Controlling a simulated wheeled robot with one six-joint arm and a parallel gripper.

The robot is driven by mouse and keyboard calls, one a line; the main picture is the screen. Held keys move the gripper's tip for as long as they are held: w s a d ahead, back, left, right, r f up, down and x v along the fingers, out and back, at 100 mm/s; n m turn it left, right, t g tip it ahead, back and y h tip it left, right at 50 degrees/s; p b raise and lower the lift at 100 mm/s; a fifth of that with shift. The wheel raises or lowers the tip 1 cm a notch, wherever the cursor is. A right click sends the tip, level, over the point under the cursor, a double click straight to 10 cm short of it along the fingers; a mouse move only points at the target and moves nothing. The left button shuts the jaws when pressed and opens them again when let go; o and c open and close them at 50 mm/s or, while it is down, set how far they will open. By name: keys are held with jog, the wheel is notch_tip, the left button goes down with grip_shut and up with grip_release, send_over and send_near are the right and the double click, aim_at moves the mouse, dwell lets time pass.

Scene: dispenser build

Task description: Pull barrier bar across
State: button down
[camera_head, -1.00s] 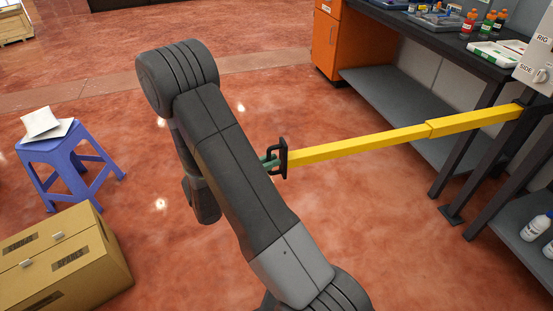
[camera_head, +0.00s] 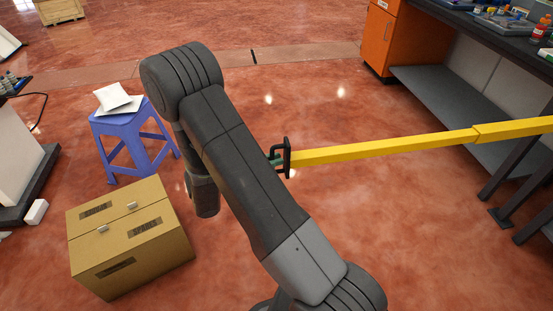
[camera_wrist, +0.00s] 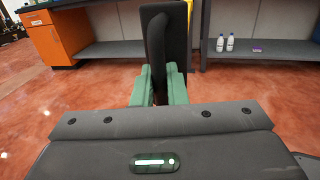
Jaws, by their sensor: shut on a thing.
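The yellow barrier bar (camera_head: 400,149) runs out level from the right edge of the head view, over the open floor, with a step where one section meets another. A black handle bracket (camera_head: 286,157) is on its left end. My gripper (camera_wrist: 159,88) has green fingers and is shut on the handle, whose dark plate (camera_wrist: 176,42) stands upright between them in the wrist view. In the head view my arm hides most of the gripper. The bar's far mounting is out of the head view.
A blue stool (camera_head: 125,130) with papers and a cardboard box (camera_head: 129,242) stand left of my arm. A workbench with a lower shelf (camera_head: 462,103) and an orange cabinet (camera_head: 388,41) are at the right. Red floor between is clear.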

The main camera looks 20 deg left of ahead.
jog(key=shift+s+a, duration=0.2)
jog(key=shift+a, duration=0.1)
jog(key=c, duration=1.8)
grip_release()
jog(key=v, duration=1.4)
jog(key=shift+w+d, duration=0.1)
jog(key=x, duration=1.4)
